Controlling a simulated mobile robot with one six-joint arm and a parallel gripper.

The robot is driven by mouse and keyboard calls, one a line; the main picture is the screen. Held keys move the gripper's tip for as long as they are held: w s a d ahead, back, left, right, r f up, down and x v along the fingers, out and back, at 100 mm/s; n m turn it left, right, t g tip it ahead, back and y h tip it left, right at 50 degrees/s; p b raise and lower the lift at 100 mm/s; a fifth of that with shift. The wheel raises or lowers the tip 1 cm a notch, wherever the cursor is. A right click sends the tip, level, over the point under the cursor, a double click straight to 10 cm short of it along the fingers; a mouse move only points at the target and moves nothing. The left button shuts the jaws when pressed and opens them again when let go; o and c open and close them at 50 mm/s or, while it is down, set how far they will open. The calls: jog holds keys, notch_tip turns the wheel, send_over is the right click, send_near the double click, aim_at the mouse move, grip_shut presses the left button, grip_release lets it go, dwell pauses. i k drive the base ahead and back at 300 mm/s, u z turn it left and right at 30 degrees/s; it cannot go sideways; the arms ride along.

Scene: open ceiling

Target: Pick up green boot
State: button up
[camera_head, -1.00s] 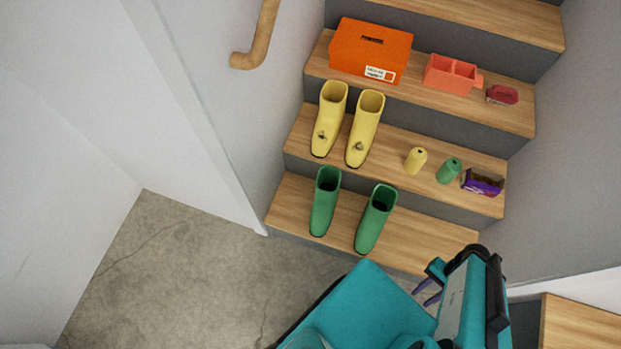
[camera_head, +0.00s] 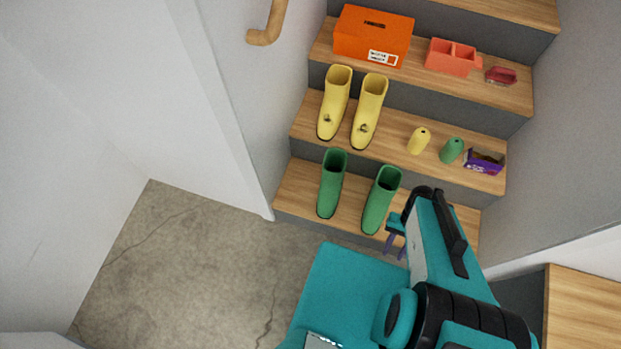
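Two green boots stand upright side by side on the lowest wooden step. The left green boot (camera_head: 331,185) is near the step's left end. The right green boot (camera_head: 380,201) is closer to my arm. My gripper (camera_head: 396,246) shows as purple fingers just right of and below the right boot's toe, apart from it as far as I can see. The fingers look spread with nothing between them. My teal arm hides part of the step's right side.
Yellow boots (camera_head: 351,108), a yellow bottle (camera_head: 419,141), a green bottle (camera_head: 451,150) and a purple box (camera_head: 484,161) stand on the second step. An orange box (camera_head: 372,36), a red caddy (camera_head: 452,57) and a red item (camera_head: 501,75) are above. Walls flank the stairs; concrete floor (camera_head: 190,255) is clear.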

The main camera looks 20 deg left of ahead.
aim_at(335, 160)
jog(key=u, duration=0.95)
jog(key=k, duration=1)
jog(key=i, duration=0.95)
jog(key=u, duration=0.05)
